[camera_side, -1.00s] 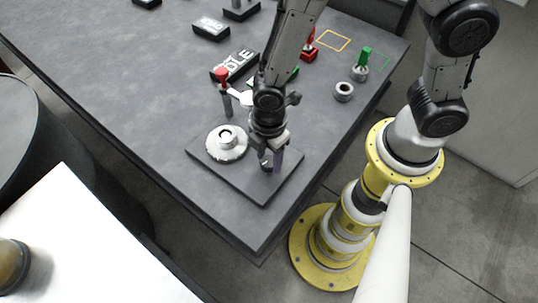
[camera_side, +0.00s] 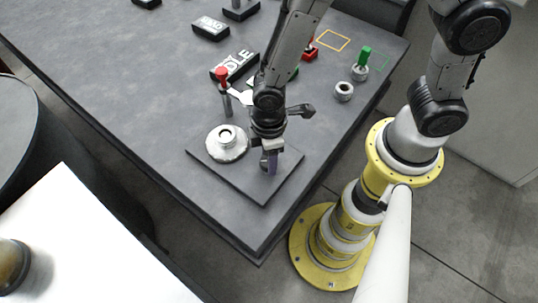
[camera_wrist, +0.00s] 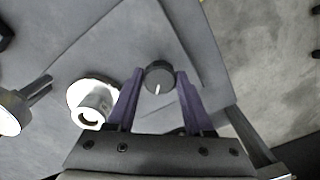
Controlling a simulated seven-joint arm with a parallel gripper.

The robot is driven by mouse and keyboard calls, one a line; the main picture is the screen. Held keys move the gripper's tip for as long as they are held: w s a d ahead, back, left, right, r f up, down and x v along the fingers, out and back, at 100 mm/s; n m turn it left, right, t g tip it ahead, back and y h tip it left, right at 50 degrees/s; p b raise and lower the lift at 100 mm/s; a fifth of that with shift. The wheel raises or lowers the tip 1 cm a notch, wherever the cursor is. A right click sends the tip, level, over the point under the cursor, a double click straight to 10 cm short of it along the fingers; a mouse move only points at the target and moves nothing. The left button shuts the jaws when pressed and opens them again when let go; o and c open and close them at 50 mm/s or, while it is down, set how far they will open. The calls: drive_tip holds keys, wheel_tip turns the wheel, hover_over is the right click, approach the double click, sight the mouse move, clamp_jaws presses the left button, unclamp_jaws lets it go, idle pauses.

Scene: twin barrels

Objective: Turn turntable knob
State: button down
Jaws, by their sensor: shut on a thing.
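A dark round knob (camera_wrist: 158,77) with a white pointer line sits between my two purple fingers in the wrist view. My gripper (camera_wrist: 160,84) is shut on it. In the side view my gripper (camera_side: 268,162) points down at the flat dark base plate (camera_side: 257,188), and its fingers mostly hide the knob. The pale round turntable (camera_side: 227,153) with a raised ring at its centre is on the same plate, left of my gripper. It also shows left of my fingers in the wrist view (camera_wrist: 92,104).
A red-topped post (camera_side: 223,90) stands behind the turntable. Black lettered blocks (camera_side: 211,29) lie farther back on the grey table. A green-handled piece (camera_side: 363,60) and a grey ring (camera_side: 344,91) are at the right. The table's front edge is close to the plate.

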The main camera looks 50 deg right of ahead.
drive_tip(key=m, duration=0.5)
drive_tip(key=shift+m, duration=0.3)
drive_tip(key=m, duration=0.6)
drive_tip(key=shift+a+r, duration=0.1)
drive_tip(key=shift+a, duration=0.05)
drive_tip(key=m, duration=0.6)
drive_tip(key=shift+m, duration=0.3)
drive_tip(key=m, duration=0.5)
drive_tip(key=shift+a, duration=0.1)
drive_tip(key=shift+m, duration=0.4)
drive_tip(key=shift+c, duration=1.4)
unclamp_jaws()
wheel_tip(320, 180, up, 14)
